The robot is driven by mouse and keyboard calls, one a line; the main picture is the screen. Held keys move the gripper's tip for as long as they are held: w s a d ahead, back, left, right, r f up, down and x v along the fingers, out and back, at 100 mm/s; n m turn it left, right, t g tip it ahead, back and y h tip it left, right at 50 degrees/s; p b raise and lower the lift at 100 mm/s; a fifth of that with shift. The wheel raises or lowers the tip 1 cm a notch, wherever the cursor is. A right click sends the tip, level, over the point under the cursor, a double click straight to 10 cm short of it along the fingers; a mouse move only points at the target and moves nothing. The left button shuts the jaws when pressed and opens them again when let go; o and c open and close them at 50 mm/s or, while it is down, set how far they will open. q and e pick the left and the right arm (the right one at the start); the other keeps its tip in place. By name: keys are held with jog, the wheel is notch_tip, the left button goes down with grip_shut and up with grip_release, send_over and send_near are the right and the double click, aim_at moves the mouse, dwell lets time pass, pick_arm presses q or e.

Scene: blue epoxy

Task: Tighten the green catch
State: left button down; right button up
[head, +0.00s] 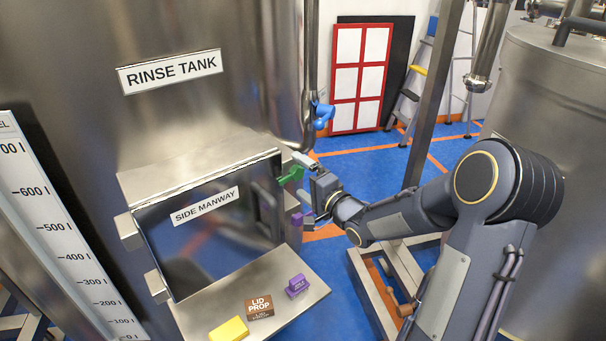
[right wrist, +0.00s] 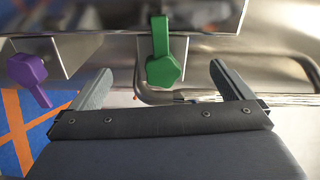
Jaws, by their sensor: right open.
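The green catch (head: 291,175) sits at the right edge of the side manway (head: 165,245) door. In the right wrist view the green catch (right wrist: 163,62) is a lever with a wide, faceted end that points toward my gripper. My right gripper (head: 306,190) is open just right of it in the head view. In the wrist view its two fingers (right wrist: 163,84) stand on either side of the catch's end, with clear gaps and no contact visible. A purple catch (head: 297,218) sits lower on the same door edge and shows at left in the wrist view (right wrist: 27,75). My left gripper is out of view.
A shelf (head: 222,300) below the door holds a brown lid prop block (head: 260,307), a yellow block (head: 229,329) and a purple block (head: 298,285). A blue valve handle (head: 323,114) is above the catch. A metal frame (head: 372,292) stands below my right arm.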

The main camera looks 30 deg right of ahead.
jog(key=s+d, duration=0.1)
jog(key=s, duration=0.5)
jog(key=shift+d, duration=0.1)
dwell(0.3)
